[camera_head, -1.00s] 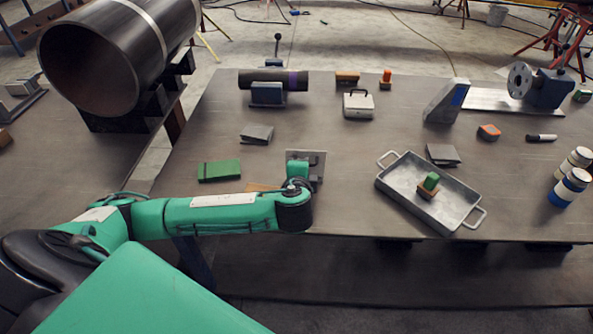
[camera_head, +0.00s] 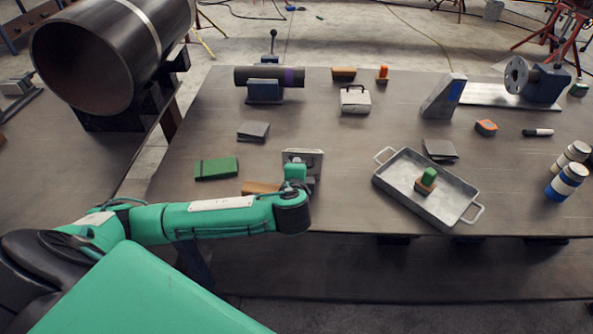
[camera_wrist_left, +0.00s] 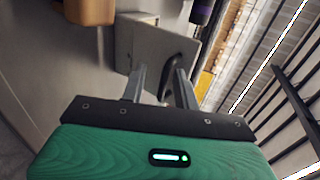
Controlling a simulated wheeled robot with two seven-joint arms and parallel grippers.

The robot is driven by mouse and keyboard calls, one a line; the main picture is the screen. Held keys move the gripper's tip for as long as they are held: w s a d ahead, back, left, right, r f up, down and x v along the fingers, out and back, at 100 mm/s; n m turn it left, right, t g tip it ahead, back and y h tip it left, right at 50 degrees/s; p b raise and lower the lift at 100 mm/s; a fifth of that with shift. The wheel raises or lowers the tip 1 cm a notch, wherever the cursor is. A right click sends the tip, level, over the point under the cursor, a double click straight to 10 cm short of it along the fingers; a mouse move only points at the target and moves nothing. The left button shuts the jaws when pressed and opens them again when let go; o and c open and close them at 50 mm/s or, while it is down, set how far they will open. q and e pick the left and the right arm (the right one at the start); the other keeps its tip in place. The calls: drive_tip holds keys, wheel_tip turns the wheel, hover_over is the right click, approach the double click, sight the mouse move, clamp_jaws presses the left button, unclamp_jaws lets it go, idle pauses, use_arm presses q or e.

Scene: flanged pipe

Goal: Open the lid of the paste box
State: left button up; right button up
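A grey metal box with a flat plate-like lid (camera_head: 312,156) stands near the table's front edge, just beyond my left gripper; I take it to be the paste box. In the left wrist view the lid (camera_wrist_left: 160,48) is tilted up from the box body (camera_wrist_left: 124,40), and a black handle-like part (camera_wrist_left: 174,80) is on it. My left gripper (camera_wrist_left: 161,72) has its fingers apart, with the black part between or just behind them, close to the right finger. Contact cannot be told. In the head view the wrist hides the fingertips and part of the box. My right gripper is not in view.
A brown block (camera_head: 260,187) and a green box (camera_head: 216,168) lie left of the gripper. A metal tray (camera_head: 399,187) holding a green-topped brush stands right.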

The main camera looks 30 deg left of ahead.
use_arm(q)
drive_tip(key=b+v, duration=0.2)
drive_tip(key=v, duration=1.2)
drive_tip(key=shift+f, duration=0.1)
